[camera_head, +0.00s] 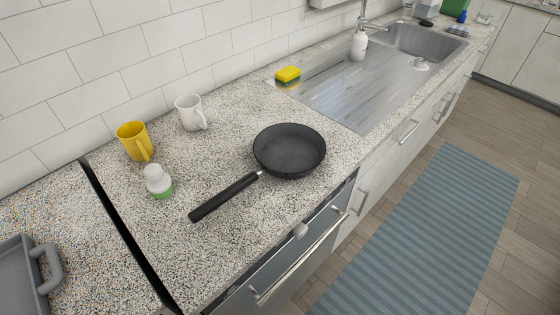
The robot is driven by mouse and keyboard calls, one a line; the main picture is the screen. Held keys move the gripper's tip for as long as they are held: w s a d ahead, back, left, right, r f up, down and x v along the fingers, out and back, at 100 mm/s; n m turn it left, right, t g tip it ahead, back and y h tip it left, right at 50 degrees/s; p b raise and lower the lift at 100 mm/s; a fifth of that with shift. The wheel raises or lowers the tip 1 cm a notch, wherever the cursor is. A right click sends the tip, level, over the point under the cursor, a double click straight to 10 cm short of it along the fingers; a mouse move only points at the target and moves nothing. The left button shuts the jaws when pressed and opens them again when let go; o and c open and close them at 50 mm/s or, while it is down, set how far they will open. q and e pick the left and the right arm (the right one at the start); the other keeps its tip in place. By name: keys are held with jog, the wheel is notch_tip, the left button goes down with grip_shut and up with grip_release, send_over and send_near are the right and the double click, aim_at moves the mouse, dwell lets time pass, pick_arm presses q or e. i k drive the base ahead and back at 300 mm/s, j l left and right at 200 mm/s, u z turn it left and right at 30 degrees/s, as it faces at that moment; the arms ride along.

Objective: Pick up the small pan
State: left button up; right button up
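The small pan (290,151) is black with a long black handle (224,196). It sits upright and flat on the speckled countertop in the middle of the head view. Its handle points toward the lower left, near the counter's front edge. Neither of my grippers shows in the head view. Nothing covers the pan.
A yellow mug (133,141), a white mug (189,112) and a white-and-green bottle (158,181) stand left of the pan. A grey tray (18,280) lies at lower left, past a dark gap. A yellow sponge (288,74) lies by the steel sink drainer (345,88).

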aim_at(285, 150)
jog(key=k, duration=0.5)
jog(key=i+l+u, duration=0.15)
jog(key=l+u, duration=1.35)
jog(key=l, duration=0.1)
